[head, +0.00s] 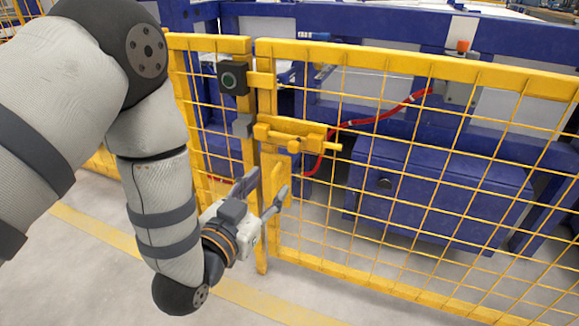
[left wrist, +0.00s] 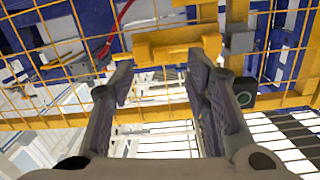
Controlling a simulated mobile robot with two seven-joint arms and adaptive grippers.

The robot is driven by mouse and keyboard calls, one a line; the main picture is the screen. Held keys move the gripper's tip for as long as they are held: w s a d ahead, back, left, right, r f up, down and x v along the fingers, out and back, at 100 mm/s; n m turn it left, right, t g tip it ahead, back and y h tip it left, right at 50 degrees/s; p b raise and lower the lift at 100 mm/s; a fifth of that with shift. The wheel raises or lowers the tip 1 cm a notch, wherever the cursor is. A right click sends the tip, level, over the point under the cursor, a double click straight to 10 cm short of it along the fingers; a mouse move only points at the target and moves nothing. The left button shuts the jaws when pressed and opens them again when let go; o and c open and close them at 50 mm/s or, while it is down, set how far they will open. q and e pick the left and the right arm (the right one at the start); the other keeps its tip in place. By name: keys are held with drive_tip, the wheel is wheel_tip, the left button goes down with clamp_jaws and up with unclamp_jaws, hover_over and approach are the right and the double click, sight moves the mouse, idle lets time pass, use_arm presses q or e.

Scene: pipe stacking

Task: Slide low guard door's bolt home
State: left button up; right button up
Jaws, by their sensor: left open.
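The low guard door (head: 420,165) is a yellow mesh panel that stands beside a yellow post (head: 250,155), with a narrow gap between their frames. The yellow bolt (head: 297,135) sits on the door's post-side edge; its rod sticks out to the right. A grey block (head: 243,125) is on the post beside the bolt's left end. My left gripper (head: 270,182) is open and empty, below and in front of the bolt. In the left wrist view the bolt (left wrist: 172,46) lies beyond the spread fingertips (left wrist: 160,68), seemingly apart from them. My right gripper is out of view.
A black box with a green button (head: 232,77) is on the post above the grey block. A red cable (head: 385,117) and blue machinery (head: 435,195) are behind the mesh. The floor in front of the door is clear, with a yellow line (head: 270,303).

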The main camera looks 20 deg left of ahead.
sight(292, 149)
use_arm(q)
drive_tip(key=shift+t, duration=0.4)
drive_tip(key=w+b, duration=0.1)
drive_tip(key=w, duration=0.3)
drive_tip(key=w+r+b, duration=0.1)
drive_tip(key=w, duration=0.3)
drive_tip(key=w+d+b, duration=0.1)
drive_tip(key=w, duration=0.3)
drive_tip(key=shift+w+r, duration=0.15)
drive_tip(key=shift+r, duration=0.1)
drive_tip(key=shift+w+r, duration=0.1)
drive_tip(key=shift+w, duration=0.25)
drive_tip(key=shift+c, duration=0.3)
clamp_jaws()
